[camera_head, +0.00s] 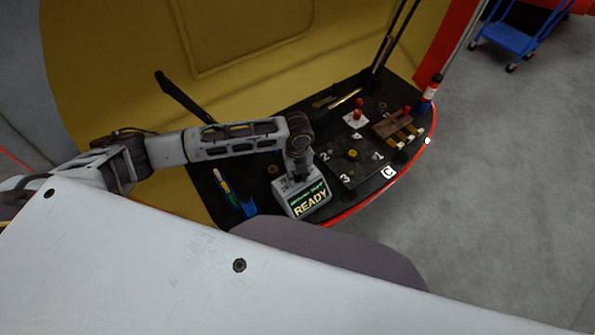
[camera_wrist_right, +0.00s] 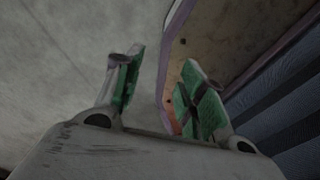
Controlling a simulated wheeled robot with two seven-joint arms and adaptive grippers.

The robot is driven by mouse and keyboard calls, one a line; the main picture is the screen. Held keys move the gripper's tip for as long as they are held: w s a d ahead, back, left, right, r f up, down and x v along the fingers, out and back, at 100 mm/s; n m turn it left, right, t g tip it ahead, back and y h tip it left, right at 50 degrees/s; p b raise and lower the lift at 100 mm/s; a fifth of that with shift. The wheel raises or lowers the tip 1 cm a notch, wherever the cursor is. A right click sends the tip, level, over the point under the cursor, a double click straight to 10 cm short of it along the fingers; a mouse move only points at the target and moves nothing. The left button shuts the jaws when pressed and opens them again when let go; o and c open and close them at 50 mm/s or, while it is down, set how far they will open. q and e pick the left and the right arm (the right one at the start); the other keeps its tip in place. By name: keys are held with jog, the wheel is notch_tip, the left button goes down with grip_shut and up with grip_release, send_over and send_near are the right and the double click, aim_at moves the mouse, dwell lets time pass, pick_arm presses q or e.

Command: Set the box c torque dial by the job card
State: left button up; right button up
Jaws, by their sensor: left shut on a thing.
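The box marked C (camera_head: 350,170) is a dark panel on the black shelf, with a yellow knob (camera_head: 353,153) and white numbers 1, 2 and 3 around it. My left gripper (camera_head: 298,178) points down at a grey unit (camera_head: 289,196) whose green screen reads READY, left of box C. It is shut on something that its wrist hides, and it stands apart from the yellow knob. No job card can be made out. In the right wrist view, my right gripper (camera_wrist_right: 161,65) is open and empty, its green-padded fingers well apart.
Several small parts, a red-knobbed plate (camera_head: 356,118), a brown block (camera_head: 391,124) and a red-and-white bottle (camera_head: 431,90) crowd the shelf's right. The yellow shell rises behind; a blue cart (camera_head: 510,38) stands on the floor.

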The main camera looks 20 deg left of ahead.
pick_arm(q)
jog(key=shift+r+n+p, duration=0.2)
jog(key=shift+n+p, duration=0.5)
jog(key=shift+p, duration=0.55)
jog(key=shift+n+p, duration=1.1)
jog(key=shift+p, duration=0.05)
jog(key=shift+n+p, duration=0.7)
jog(key=shift+p, duration=0.2)
jog(key=shift+n+p, duration=0.7)
jog(key=shift+f+n+p, duration=0.15)
jog(key=shift+n+p, duration=0.3)
jog(key=shift+n, duration=0.05)
pick_arm(e)
notch_tip(320, 180, up, 9)
jog(key=a, duration=0.2)
jog(key=shift+r, duration=0.2)
jog(key=shift+d, duration=0.15)
pick_arm(q)
jog(key=o, duration=1)
pick_arm(e)
jog(key=shift+d, duration=0.3)
jog(key=shift+a, duration=0.1)
